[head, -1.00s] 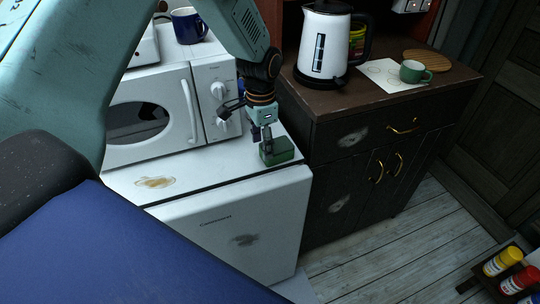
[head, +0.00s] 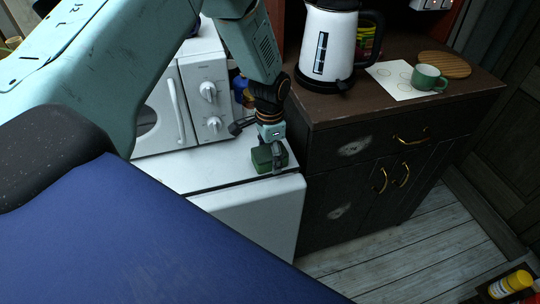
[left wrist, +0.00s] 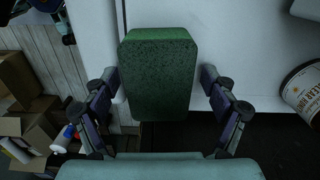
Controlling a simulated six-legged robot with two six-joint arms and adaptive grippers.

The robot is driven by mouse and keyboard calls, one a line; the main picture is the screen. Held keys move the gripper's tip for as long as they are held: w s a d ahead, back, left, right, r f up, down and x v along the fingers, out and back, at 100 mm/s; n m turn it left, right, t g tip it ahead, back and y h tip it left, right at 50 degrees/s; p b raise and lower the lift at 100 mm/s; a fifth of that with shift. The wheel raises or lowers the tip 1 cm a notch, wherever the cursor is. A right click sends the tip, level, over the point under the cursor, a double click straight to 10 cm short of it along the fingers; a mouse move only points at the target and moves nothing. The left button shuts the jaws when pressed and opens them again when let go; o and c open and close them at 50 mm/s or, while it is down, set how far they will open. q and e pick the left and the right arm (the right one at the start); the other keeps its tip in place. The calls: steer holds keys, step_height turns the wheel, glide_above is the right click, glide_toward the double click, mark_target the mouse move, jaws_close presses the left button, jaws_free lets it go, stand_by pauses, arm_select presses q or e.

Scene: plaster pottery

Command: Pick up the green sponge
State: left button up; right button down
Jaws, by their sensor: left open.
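The green sponge (head: 267,160) lies on top of the small white fridge (head: 212,174), near its front right corner. My left gripper (head: 264,146) points down at the sponge, with one finger in front of it. In the left wrist view the sponge (left wrist: 158,75) fills the middle between the two fingers of my left gripper (left wrist: 160,85). The fingers stand apart on either side, with a gap at each side of the sponge. My right gripper is in neither view.
A white microwave (head: 205,95) stands behind the sponge. A dark cabinet (head: 345,150) is right of the fridge, with a white kettle (head: 328,45) and a green mug (head: 428,78) on top. A labelled round container (left wrist: 303,88) shows at the right in the left wrist view.

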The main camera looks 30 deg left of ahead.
mark_target(270, 151)
arm_select(q)
steer(key=shift+s+d, duration=0.1)
steer(key=shift+s, duration=0.05)
steer(key=shift+c, duration=1.2)
steer(key=c, duration=0.4)
steer(key=shift+c, duration=1)
step_height(270, 151, up, 10)
